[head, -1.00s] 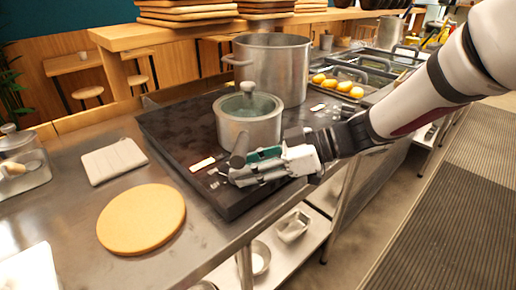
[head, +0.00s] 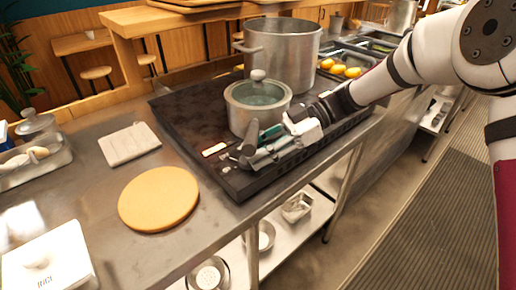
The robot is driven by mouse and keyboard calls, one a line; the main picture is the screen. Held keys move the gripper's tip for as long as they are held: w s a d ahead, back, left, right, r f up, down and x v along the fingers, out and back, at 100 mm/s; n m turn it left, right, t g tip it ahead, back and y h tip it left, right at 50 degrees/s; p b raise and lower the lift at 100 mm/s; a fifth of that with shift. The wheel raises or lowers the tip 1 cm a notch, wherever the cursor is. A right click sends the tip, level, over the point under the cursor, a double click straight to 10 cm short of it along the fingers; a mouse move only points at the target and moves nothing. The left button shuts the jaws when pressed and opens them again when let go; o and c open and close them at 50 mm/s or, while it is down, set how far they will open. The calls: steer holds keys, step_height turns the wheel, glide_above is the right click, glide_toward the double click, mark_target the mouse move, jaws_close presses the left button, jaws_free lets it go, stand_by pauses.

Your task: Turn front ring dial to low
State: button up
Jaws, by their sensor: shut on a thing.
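My gripper (head: 249,158) is low over the front left part of the black hob (head: 185,105), its fingers pointing left. It is shut on the front ring dial, which the fingers mostly hide. The dial's pointer and setting cannot be read. A small lidded pot (head: 258,98) with a glass lid stands on the hob just behind the gripper. A short grey bar, perhaps the pot's handle, shows beside the fingers.
A large steel pot (head: 284,55) stands behind the small one. Trays with yellow food (head: 346,71) stand at the back right.

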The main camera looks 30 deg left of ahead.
stand_by(0.3)
steer(key=o, duration=1.2)
steer(key=shift+c, duration=0.2)
steer(key=v, duration=1.2)
